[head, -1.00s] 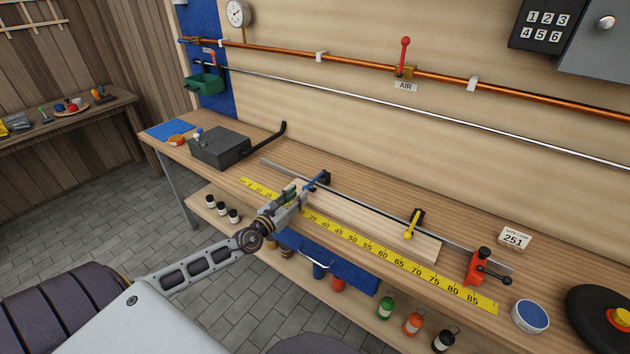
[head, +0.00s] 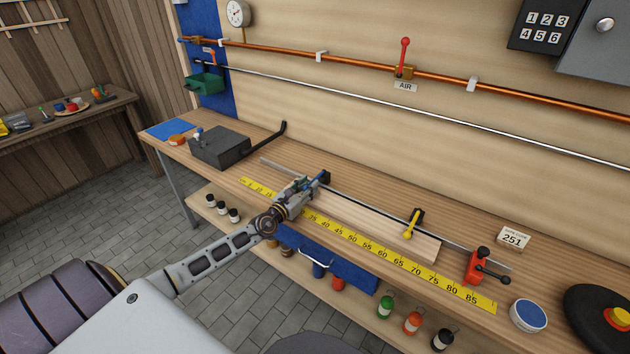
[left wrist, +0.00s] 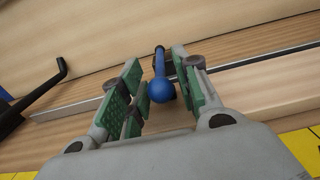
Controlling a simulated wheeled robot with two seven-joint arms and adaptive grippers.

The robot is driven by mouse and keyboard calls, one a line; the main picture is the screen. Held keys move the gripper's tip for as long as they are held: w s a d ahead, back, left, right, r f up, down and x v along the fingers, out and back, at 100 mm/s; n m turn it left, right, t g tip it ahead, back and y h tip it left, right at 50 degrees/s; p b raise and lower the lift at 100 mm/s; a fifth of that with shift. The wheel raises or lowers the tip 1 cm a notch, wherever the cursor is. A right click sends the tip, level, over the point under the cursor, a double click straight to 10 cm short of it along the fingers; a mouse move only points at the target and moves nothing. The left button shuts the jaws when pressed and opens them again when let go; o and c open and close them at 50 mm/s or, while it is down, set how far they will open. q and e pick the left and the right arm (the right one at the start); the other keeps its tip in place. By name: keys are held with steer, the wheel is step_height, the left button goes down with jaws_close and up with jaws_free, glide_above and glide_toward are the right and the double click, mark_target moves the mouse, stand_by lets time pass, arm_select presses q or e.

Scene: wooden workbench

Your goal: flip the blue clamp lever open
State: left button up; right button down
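The blue clamp lever (left wrist: 160,88) lies between the open fingers of my left gripper (left wrist: 163,95) in the left wrist view, its round knob toward the camera. The fingers have green pads, with visible gaps beside the knob. In the head view the left gripper (head: 300,187) is over the left end of a pale board, and the blue lever (head: 318,179) is mostly hidden behind it. The lever's black clamp (head: 325,176) sits on the metal rail (head: 375,212). My right gripper is not in view.
A second clamp with a yellow lever (head: 411,223) holds the board (head: 370,228) farther right. A red clamp (head: 478,265) stands near the rail's right end. A yellow measuring strip (head: 400,266) runs along the bench front. A dark grey box (head: 220,148) stands at left.

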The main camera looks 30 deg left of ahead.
arm_select(q)
steer(key=shift+w+d, duration=0.2)
steer(key=shift+w, duration=2.1)
steer(key=shift+c, duration=0.5)
jaws_close()
